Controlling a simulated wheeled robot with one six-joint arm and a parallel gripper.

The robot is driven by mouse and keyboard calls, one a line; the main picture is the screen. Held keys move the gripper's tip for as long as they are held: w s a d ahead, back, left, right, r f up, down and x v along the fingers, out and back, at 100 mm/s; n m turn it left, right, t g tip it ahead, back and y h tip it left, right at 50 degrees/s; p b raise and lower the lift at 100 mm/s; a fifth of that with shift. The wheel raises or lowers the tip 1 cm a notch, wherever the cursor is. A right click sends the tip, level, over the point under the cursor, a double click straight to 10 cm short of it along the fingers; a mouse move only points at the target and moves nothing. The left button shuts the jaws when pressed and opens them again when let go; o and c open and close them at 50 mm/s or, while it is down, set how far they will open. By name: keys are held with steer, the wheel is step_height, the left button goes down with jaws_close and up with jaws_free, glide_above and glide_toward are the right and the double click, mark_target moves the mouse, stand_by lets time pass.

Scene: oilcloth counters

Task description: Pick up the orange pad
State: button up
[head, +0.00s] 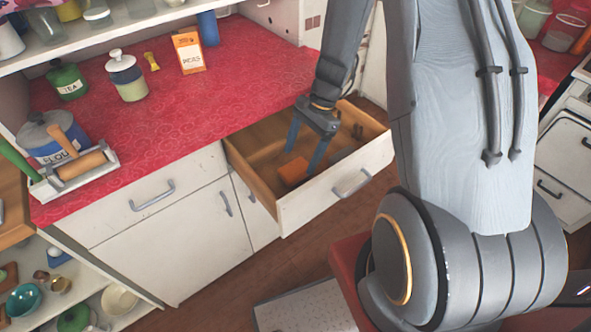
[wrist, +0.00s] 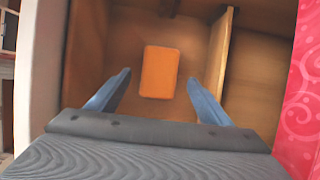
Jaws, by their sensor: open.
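The orange pad (head: 294,170) lies flat on the wooden floor of an open drawer (head: 335,190). In the wrist view the orange pad (wrist: 159,72) is a rounded rectangle just ahead of my fingertips, near the middle between them. My gripper (head: 304,155) points down into the drawer. In the wrist view my gripper (wrist: 159,80) is open, with one blue finger on each side of the pad's line and a gap between the fingers and the pad. Nothing is held.
A wooden divider (wrist: 217,55) stands right of the pad in the wrist view. Small dark items (head: 358,131) lie in the drawer's far right part. The red counter (head: 150,130) bears jars, a box and a tray with a rolling pin.

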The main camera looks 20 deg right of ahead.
mark_target(296, 167)
steer(key=shift+p+x, duration=0.35)
steer(key=shift+x, duration=0.8)
steer(key=shift+s+a+f, duration=0.15)
steer(key=shift+a+f, duration=0.05)
steer(key=shift+f, duration=0.35)
steer(key=shift+f, duration=0.25)
steer(key=shift+c, duration=0.5)
steer(key=c, duration=1)
